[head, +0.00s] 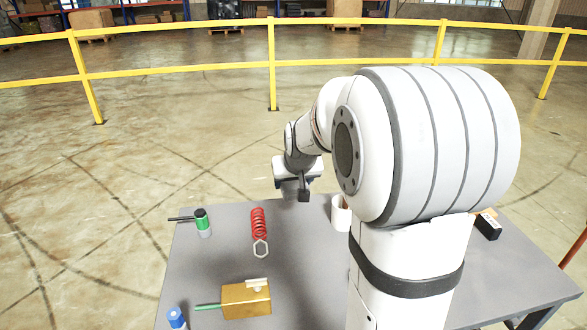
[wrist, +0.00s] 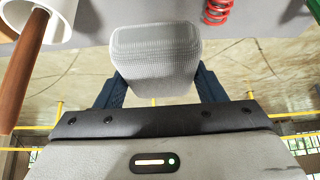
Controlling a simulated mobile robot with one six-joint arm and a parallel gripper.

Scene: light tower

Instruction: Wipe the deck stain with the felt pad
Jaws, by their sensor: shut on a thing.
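My gripper (wrist: 158,76) is shut on a grey, rounded block with a textured face, which looks like the felt pad (wrist: 155,50). The pad sits between the two dark fingers in the wrist view. In the head view my gripper (head: 297,184) is near the far edge of the grey table (head: 310,270), and the pad cannot be clearly told from it. The pad's height above the table is unclear. I cannot make out the deck stain in either view. My arm hides part of the table.
A red coil (head: 259,223) with a pale hexagonal ring lies left of centre. A green-and-black tool (head: 202,222), brass block (head: 235,301) and blue-topped item (head: 176,317) are left. A white cup (head: 339,212) is beside my arm; a black item (head: 489,227) is right. Yellow railing (head: 180,74) stands beyond.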

